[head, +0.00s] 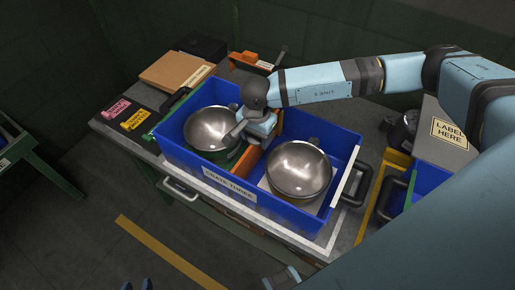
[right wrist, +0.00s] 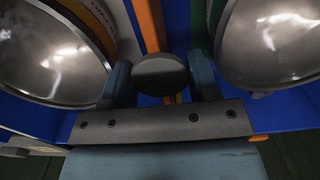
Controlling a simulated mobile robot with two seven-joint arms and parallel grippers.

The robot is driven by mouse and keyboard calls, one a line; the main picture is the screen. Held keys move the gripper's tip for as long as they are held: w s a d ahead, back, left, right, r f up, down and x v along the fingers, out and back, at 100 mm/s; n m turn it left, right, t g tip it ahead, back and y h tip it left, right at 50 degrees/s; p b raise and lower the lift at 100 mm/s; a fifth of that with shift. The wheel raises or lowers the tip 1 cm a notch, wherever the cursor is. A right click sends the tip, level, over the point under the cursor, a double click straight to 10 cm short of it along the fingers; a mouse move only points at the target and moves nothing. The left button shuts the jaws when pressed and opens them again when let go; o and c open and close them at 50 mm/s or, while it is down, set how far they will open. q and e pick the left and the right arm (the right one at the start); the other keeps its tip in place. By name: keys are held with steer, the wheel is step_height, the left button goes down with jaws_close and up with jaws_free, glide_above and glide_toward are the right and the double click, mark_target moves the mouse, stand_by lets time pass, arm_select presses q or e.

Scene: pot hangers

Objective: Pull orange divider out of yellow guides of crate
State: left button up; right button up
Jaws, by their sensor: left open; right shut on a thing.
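The blue crate (head: 208,178) stands on the workbench. The orange divider (head: 247,162) stands across it between two steel pots, a left pot (head: 211,128) and a right pot (head: 299,168). My right gripper (head: 243,128) reaches in from above, its fingers closed at the divider's top. In the right wrist view, a round dark grip piece (right wrist: 160,72) sits between the fingers, with the orange divider (right wrist: 151,25) running behind it. The yellow guides are mostly hidden; I cannot tell how far the divider sits in them. My left gripper (head: 137,284) is open and empty at the bottom edge.
A cardboard box (head: 175,70) and pink and yellow labels lie on the bench left of the crate. The crate's black handle (head: 356,185) sticks out at right. A second blue crate (head: 428,180) and a "label here" box (head: 448,132) are further right.

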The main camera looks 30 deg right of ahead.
steer(key=shift+r, duration=0.75)
stand_by(0.7)
steer(key=shift+r+p, duration=1.65)
steer(key=shift+r, duration=1.55)
step_height(320, 180, up, 7)
steer(key=p, duration=0.2)
steer(key=shift+p, duration=0.35)
